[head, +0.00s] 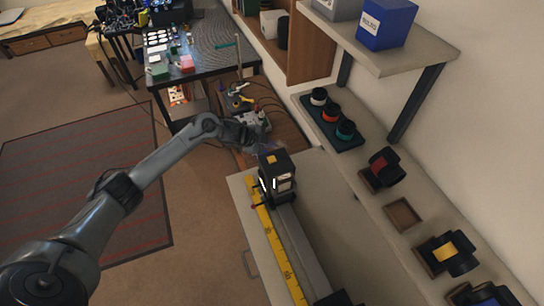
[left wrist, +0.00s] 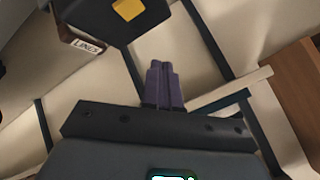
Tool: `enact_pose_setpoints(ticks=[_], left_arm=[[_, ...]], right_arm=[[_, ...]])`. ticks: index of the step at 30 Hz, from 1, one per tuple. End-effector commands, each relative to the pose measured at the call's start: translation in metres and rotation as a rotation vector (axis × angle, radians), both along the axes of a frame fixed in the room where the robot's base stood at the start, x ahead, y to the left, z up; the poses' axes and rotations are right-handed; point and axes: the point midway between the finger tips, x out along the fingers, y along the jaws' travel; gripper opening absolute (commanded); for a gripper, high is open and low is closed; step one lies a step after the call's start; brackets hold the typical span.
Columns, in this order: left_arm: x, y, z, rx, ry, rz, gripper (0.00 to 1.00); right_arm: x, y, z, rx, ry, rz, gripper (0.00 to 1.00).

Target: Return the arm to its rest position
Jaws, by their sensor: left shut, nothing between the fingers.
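My left arm reaches in from the lower left of the head view. Its gripper (head: 256,143) is beside the far side of a black block with a yellow square on top (head: 275,171). In the left wrist view the two purple fingers (left wrist: 160,66) are together with nothing between them. The black block with the yellow square (left wrist: 112,18) is at the upper left there, apart from the fingers. In the head view the block stands on a rail (head: 300,244) on the pale bench. My right gripper is not in view.
A yellow ruler (head: 272,240) lies along the rail. A shelf at right carries dark holders with red (head: 380,166) and yellow (head: 447,250) parts, plus a tray of round pieces (head: 324,132). A blue box (head: 386,24) sits above. Floor and rug (head: 75,190) are open at left.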

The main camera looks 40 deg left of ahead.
Motion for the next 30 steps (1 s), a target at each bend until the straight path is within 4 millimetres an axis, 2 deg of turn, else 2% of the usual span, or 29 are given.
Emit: enact_pose_setpoints(ticks=[11,14,17,20,23,24,26,27,30], left_arm=[[-0.001,-0.003,-0.002,0.0,0.001,-0.001,0.0],[-0.005,-0.016,-0.008,0.005,0.003,0.002,0.0],[-0.017,-0.045,-0.019,0.012,0.006,0.012,0.0],[-0.038,-0.087,-0.031,0.012,0.011,0.049,0.0],[-0.073,-0.131,-0.035,-0.004,0.029,0.125,0.0],[-0.09,-0.146,-0.034,-0.014,0.043,0.167,0.0],[-0.117,-0.164,-0.03,-0.037,0.071,0.243,0.0],[-0.137,-0.174,-0.025,-0.055,0.097,0.298,0.0],[-0.189,-0.187,-0.011,-0.1,0.179,0.447,0.0]], right_arm=[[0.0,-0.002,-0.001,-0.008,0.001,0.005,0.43],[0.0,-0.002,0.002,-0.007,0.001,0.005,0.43],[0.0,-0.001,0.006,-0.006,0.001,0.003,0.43],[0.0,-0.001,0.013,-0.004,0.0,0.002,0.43],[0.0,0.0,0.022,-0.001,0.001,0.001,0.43],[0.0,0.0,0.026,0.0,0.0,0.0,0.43],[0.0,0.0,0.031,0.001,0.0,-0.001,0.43],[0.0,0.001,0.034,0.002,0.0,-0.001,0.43],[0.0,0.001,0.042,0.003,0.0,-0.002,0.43]])
